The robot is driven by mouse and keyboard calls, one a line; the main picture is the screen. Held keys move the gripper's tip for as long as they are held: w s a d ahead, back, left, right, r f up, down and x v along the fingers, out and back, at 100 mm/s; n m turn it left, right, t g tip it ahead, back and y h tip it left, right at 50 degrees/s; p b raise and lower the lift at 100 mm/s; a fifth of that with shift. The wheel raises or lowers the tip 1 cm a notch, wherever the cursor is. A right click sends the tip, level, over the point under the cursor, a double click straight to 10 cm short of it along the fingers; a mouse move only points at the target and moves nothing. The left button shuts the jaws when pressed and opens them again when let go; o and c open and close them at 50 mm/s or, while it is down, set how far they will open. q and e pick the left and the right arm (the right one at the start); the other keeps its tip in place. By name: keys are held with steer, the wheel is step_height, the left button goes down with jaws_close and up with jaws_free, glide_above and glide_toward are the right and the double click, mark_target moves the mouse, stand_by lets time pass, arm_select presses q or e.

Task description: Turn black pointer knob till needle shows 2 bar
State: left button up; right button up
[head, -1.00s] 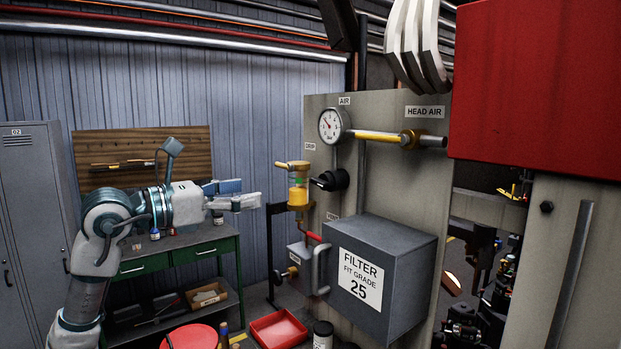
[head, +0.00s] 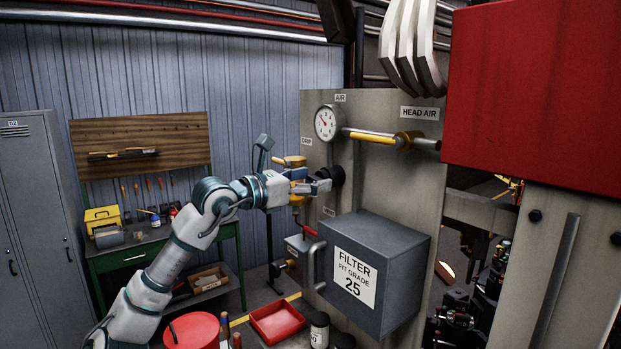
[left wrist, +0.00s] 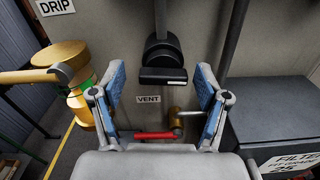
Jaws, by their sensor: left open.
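The black pointer knob (head: 337,175) sits on the grey panel (head: 385,185), partly hidden behind my left gripper in the head view. In the left wrist view the knob (left wrist: 163,58) stands ahead, its grip bar lying roughly crosswise. My left gripper (head: 322,181) is open at the knob. In the left wrist view its blue-padded fingers (left wrist: 161,72) stand apart, one on each side of the knob, with visible gaps. The round white gauge (head: 326,123) is above the knob. Its reddish needle points up and left; the scale is too small to read.
A yellow drip unit (left wrist: 75,85) stands close left of the gripper. Below are a red lever (left wrist: 155,135) and the grey filter box (head: 368,270). A yellow-banded pipe (head: 375,136) runs right from the gauge. A green workbench (head: 130,258) stands behind my left arm.

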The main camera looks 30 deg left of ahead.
arm_select(q)
steer(key=shift+s, duration=0.1)
steer(key=shift+c, duration=0.3)
steer(key=shift+r, duration=0.1)
steer(key=c, duration=1.1)
steer(key=o, duration=0.9)
steer(key=shift+o, duration=1.3)
steer(key=shift+a, duration=0.1)
